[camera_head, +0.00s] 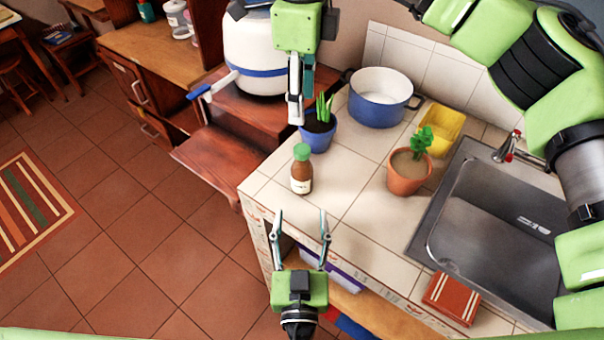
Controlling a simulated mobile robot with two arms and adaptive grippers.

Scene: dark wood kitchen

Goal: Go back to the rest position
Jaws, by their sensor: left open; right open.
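My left gripper (301,212) is at the bottom centre, its fingers pointing up the picture. Its two fingertips are apart with nothing between them, near the counter's front edge and below a brown bottle with a green cap (302,172). My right gripper (297,110) hangs at the top centre with its fingers pointing down. I see its fingers nearly edge-on, with no held object visible; it overlaps a blue pot with a spiky plant (318,134) in the picture. My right arm crosses the upper right over the sink side.
The tiled counter (345,195) holds a blue cooking pot (380,105), a terracotta plant pot (407,176), a yellow container (441,128) and a red striped box (451,298). A sink (490,230) is at right. A white-and-blue appliance (256,55) stands behind. Open floor (150,225) lies left.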

